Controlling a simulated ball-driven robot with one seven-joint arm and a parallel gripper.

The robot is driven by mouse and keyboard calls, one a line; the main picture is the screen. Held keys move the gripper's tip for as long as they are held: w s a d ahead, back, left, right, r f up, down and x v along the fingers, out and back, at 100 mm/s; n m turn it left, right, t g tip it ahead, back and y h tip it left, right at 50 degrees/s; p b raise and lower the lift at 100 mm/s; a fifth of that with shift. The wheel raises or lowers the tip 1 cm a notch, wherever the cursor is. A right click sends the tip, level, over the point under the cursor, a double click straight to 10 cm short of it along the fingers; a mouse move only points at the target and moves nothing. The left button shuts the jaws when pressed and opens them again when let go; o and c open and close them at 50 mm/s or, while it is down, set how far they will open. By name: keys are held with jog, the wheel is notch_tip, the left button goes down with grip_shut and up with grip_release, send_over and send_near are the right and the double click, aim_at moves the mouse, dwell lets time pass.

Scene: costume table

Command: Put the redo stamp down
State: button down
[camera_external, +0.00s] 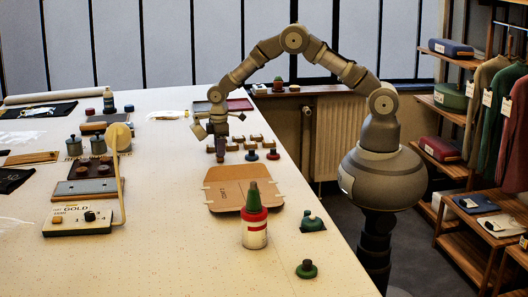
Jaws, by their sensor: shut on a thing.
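My gripper (219,135) is over the long white table, pointing down, at the far side of the brown card. It is shut on a small dark stamp (220,153), presumably the redo stamp; its label is too small to read. The stamp's upper part is hidden between the fingers. It hangs upright at or just above the table; I cannot tell whether it touches. A stamp with a blue base (252,156) and one with a red base (272,154) stand to its right.
Several small tan blocks (254,138) stand just right of my gripper. The brown card (235,190) lies in front.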

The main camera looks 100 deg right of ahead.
jog(key=shift+f, duration=0.2)
jog(key=c, duration=0.9)
grip_release()
